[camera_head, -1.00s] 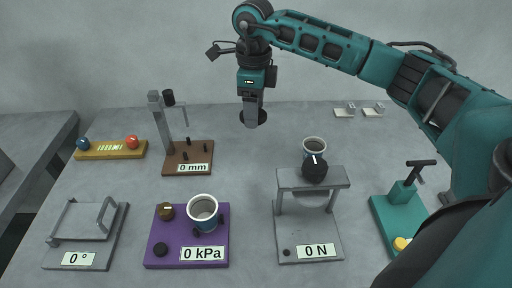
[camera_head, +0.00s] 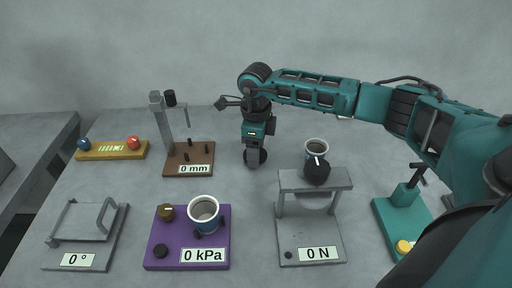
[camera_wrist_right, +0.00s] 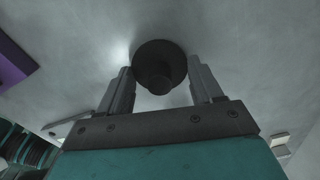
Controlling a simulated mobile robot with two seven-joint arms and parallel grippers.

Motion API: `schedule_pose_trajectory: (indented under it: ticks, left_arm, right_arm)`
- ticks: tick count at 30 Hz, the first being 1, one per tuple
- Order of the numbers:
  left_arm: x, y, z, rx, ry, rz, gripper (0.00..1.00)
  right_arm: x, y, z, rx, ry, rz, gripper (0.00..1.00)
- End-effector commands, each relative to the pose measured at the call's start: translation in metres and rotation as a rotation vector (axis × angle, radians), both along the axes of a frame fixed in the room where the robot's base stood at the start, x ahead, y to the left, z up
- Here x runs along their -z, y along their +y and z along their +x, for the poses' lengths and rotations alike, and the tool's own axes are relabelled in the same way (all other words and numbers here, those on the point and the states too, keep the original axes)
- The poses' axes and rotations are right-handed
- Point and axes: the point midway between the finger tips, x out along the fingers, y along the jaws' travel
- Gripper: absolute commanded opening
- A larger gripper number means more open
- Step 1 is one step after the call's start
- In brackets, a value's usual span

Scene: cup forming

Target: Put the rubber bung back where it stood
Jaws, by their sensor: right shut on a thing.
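The rubber bung (camera_head: 262,156) is dark, with a wide round end and a narrower stub. My right gripper (camera_head: 252,161) is shut on it, over the grey table behind the purple pressure stand. In the right wrist view the bung (camera_wrist_right: 160,62) sits between the two fingers of the gripper (camera_wrist_right: 162,88), its wide end away from the palm. I cannot tell whether the bung touches the table. My left gripper is not in view.
A purple stand (camera_head: 157,223) reading 0 kPa carries a cup (camera_head: 204,212). The grey force stand (camera_head: 290,236) is at right, with another cup (camera_head: 317,147) behind it. A brown height gauge base (camera_head: 201,155) is left of the gripper. The table's middle (camera_head: 245,190) is clear.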

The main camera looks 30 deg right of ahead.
Motion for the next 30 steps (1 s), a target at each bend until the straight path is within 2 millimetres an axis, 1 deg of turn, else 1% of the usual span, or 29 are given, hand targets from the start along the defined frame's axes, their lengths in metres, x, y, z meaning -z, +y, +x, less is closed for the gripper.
schedule_pose_trajectory:
  ticks: [5,6,13,14,20,23,26,30]
  left_arm:
    - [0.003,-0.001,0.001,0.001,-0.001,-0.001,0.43]
    - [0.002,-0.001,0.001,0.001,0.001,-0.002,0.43]
    - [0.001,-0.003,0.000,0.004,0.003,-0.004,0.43]
    - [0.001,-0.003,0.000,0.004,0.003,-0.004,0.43]
    - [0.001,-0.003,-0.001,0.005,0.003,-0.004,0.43]
    - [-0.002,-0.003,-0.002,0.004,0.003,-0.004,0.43]
    - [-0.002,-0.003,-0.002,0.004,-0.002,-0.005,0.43]
    - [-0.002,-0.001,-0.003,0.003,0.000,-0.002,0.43]
  right_arm:
    - [0.004,0.000,0.000,0.000,0.000,0.000,0.30]
    - [0.004,0.000,0.000,0.000,0.000,0.000,0.67]
    - [0.003,0.000,0.000,0.000,0.000,0.000,0.89]
    - [0.003,0.000,0.000,0.000,0.000,0.000,0.91]
    - [0.003,0.000,0.000,0.000,0.000,0.000,0.91]
    - [-0.002,0.000,0.000,0.000,0.000,0.000,0.91]
    - [-0.013,0.000,0.001,0.000,-0.003,0.000,0.91]
    - [-0.042,0.000,0.001,-0.001,-0.005,0.001,0.91]
